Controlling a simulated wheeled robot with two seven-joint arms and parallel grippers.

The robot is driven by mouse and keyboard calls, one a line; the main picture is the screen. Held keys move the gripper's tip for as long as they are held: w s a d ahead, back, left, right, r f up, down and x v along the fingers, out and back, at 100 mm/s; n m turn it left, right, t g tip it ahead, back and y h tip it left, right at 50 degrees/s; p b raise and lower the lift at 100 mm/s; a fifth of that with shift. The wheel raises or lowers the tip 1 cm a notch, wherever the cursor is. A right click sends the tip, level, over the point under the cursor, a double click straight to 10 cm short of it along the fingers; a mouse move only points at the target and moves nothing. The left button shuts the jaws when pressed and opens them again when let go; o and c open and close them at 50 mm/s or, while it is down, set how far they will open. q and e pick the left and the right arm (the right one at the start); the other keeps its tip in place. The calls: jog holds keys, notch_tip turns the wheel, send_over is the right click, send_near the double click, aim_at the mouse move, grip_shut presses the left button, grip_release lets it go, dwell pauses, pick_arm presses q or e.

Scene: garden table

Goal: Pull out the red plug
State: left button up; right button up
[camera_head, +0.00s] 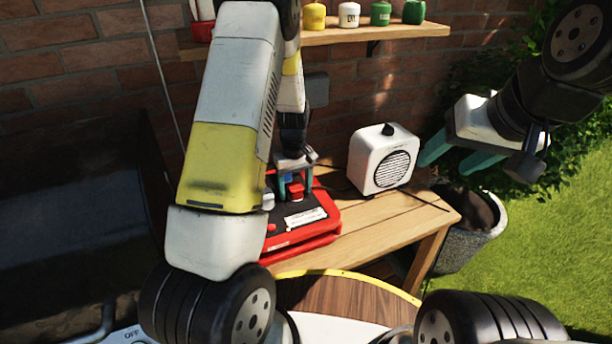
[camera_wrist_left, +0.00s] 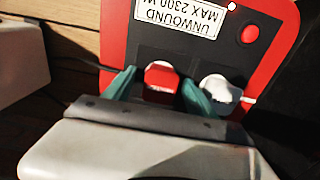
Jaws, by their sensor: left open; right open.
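The red plug (camera_head: 296,190) sits in the top of a red and black power box (camera_head: 322,223) on the wooden table. In the left wrist view the red plug (camera_wrist_left: 160,78) shows between the two teal fingers of my left gripper (camera_wrist_left: 158,90), which is open around it. A white plug (camera_wrist_left: 220,90) sits beside it, close to the right finger in that view. My left gripper also shows in the head view (camera_head: 293,184), pointing down at the box. My right gripper (camera_head: 448,160) is open and empty at the right, in the air near the white speaker.
A white speaker-like box (camera_head: 382,160) stands at the back of the wooden table (camera_head: 420,215). A shelf (camera_head: 345,34) with several small jars is on the brick wall. A dark bin (camera_head: 470,235) stands right of the table. A red button (camera_wrist_left: 250,34) is on the power box.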

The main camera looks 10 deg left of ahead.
aim_at(295, 186)
pick_arm(q)
jog(key=shift+c, duration=0.3)
grip_shut()
jog(key=shift+r, duration=3)
